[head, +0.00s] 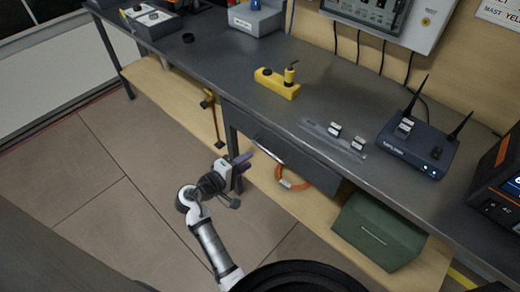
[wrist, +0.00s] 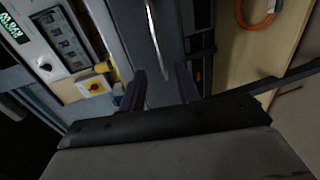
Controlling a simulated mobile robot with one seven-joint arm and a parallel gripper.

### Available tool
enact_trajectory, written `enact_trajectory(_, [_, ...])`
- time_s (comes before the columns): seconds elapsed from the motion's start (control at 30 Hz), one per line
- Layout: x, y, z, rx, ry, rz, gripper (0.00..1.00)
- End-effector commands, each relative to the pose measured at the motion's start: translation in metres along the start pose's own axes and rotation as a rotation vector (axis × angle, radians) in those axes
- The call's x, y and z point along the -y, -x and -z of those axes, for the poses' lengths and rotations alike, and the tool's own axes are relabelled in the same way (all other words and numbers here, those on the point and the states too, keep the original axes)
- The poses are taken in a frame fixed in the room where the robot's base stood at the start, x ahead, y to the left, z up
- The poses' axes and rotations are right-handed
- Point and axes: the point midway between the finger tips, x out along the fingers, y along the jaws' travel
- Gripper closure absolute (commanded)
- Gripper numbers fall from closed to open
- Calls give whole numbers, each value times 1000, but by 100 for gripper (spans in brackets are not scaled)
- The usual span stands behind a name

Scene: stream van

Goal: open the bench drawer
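The bench drawer (head: 308,163) is a dark grey front under the bench top and looks closed. Its pale bar handle (head: 268,152) is on the left part of the front in the head view. The handle also shows in the wrist view (wrist: 153,38), running down between the finger tips. My gripper (head: 243,163) has purple fingers and is close to the left end of the handle. In the wrist view my gripper (wrist: 160,76) is open, with a finger on either side of the handle's line. I cannot tell whether either finger touches it.
The dark bench (head: 215,60) carries a yellow block (head: 277,83), small modules and a router (head: 420,142). On the wooden shelf below are an orange cable loop (head: 294,184) and a green box (head: 378,232). A bench leg (head: 231,135) stands near my gripper. The tiled floor (head: 90,200) at left is clear.

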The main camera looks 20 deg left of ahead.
Motion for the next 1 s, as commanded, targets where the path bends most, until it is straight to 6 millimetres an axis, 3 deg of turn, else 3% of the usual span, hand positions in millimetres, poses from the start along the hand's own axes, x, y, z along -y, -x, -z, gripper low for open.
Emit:
enact_trajectory(0.2, [-2, -45, 0, 1, -1, 0, 68])
enact_trajectory(0.4, [-2, -69, 1, -1, -1, -1, 68])
enact_trajectory(0.8, [0, -76, 1, -3, -2, 0, 68])
enact_trajectory(1.0, [0, -76, 1, -3, -2, 0, 94])
